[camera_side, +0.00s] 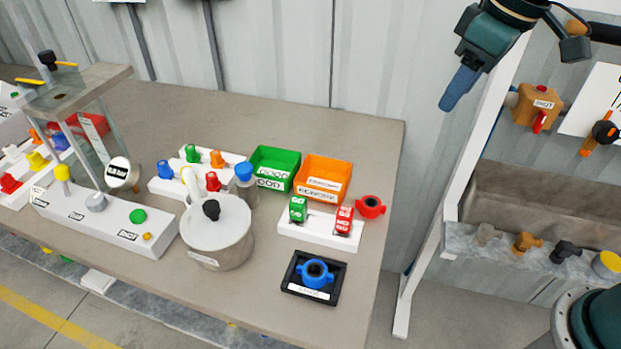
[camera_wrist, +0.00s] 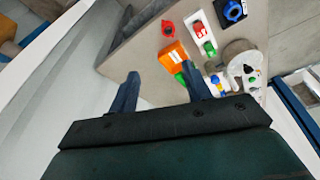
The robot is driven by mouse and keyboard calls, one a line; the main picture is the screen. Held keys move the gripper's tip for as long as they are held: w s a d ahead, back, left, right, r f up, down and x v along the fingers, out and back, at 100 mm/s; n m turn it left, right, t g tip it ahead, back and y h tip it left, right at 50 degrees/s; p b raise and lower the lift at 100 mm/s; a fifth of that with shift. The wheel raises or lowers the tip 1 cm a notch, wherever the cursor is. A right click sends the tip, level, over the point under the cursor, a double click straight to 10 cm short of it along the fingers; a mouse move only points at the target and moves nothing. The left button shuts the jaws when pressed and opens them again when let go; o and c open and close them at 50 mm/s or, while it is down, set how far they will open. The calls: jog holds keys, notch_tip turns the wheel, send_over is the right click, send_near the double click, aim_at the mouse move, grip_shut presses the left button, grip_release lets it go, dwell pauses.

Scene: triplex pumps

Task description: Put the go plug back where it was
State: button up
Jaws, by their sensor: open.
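A green plug (camera_side: 298,209) with a pale label stands in the left part of a white holder (camera_side: 320,230). A red plug (camera_side: 343,220) stands in the right part. The lettering is too small to read surely, so I take the green one as the go plug. Both show in the wrist view, the green plug (camera_wrist: 209,47) below the red plug (camera_wrist: 199,29). My gripper (camera_side: 453,103) is high at the upper right, off the bench's right edge and far from the holder. In the wrist view its fingers (camera_wrist: 162,69) are apart with nothing held between them.
A green bin (camera_side: 275,168) and an orange bin (camera_side: 323,180) stand behind the holder. A red ring (camera_side: 371,206) lies to its right. A blue ring part (camera_side: 315,272) sits in a black tray in front. A white pot (camera_side: 217,235) stands left.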

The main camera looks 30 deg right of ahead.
jog(key=s+d+f+m+t, duration=0.1)
jog(key=s+d, duration=0.3)
jog(key=s, duration=0.4)
jog(key=s+d+f+m+t, duration=0.1)
jog(key=s+d+f+m, duration=0.1)
jog(key=s+d, duration=0.3)
jog(key=s+m, duration=0.1)
jog(key=s, duration=0.2)
jog(key=shift+s+d+t+h, duration=0.25)
jog(key=shift+s+t+h, duration=0.05)
jog(key=shift+t+h, duration=0.1)
